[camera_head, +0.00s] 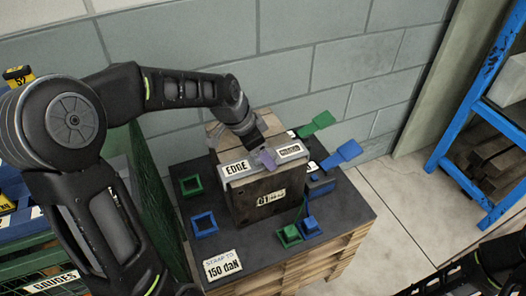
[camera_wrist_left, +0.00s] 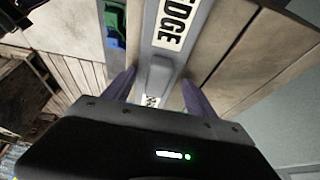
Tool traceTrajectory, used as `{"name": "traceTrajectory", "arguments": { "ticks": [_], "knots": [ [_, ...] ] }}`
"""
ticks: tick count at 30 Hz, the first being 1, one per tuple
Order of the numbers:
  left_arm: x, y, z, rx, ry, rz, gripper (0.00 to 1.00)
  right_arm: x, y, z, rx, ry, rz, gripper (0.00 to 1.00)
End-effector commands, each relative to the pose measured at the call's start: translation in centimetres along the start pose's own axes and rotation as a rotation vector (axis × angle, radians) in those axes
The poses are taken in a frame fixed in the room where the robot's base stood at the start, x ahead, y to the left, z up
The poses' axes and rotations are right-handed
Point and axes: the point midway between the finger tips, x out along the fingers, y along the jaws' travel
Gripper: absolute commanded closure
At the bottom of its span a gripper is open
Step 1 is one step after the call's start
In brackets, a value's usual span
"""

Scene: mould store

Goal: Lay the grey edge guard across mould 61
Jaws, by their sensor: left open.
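The grey edge guard (camera_head: 263,162), labelled EDGE, lies across the top of mould 61 (camera_head: 248,207), a dark brown block with a 61 label on its front. The guard runs left to right along the mould's upper edge. My left gripper (camera_head: 264,157) is over the middle of the guard, coming down from behind. In the left wrist view its purple fingers (camera_wrist_left: 159,88) are apart, one on each side of the guard's raised grey grip (camera_wrist_left: 158,76). The guard's label also shows in that view (camera_wrist_left: 172,25). My right gripper is out of the frames.
The mould stands on a dark-topped wooden pallet (camera_head: 350,213) with green and blue square frames and paddle-shaped pieces around it. A sign (camera_head: 223,267) reads 150 daN. A green crate (camera_head: 45,270) is at the left, a blue rack (camera_head: 467,125) at the right. Floor between is clear.

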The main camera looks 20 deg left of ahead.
Motion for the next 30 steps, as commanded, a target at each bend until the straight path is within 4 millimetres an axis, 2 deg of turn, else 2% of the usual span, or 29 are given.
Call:
{"name": "traceTrajectory", "arguments": {
  "ticks": [1,5,15,19,30],
  "knots": [
    [0.8,0.9,0.8,0.000,-0.019,0.027,0.19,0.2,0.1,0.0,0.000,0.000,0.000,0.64],
    [0.1,0.9,0.7,0.001,-0.018,0.026,0.19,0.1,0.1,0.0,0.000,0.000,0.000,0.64],
    [-5.8,0.2,0.2,0.001,-0.002,0.004,0.19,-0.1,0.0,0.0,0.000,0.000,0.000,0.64],
    [-7.3,0.1,0.2,0.001,0.000,0.000,0.19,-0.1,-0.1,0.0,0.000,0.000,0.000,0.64],
    [-7.9,0.1,0.1,0.001,0.001,-0.001,0.19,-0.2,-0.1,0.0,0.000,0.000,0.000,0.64]
  ]
}}
